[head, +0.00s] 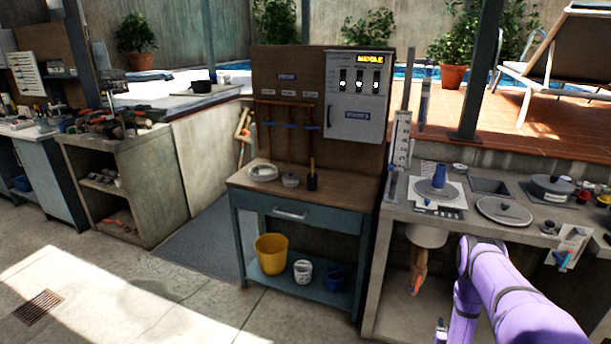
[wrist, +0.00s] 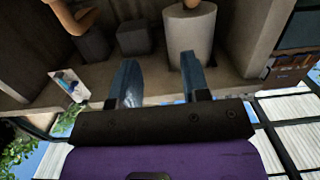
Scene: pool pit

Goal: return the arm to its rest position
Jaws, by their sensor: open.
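My purple arm (head: 500,285) reaches in from the lower right of the head view, bent, in front of the right-hand stone counter. My gripper (wrist: 158,62) shows in the wrist view with its two blue-grey fingers apart and nothing between them. In the head view the gripper itself is mostly out of sight below the arm, at the bottom edge. The wrist view looks upside down, with sky and foliage low in the picture.
The front-left floor is clear.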

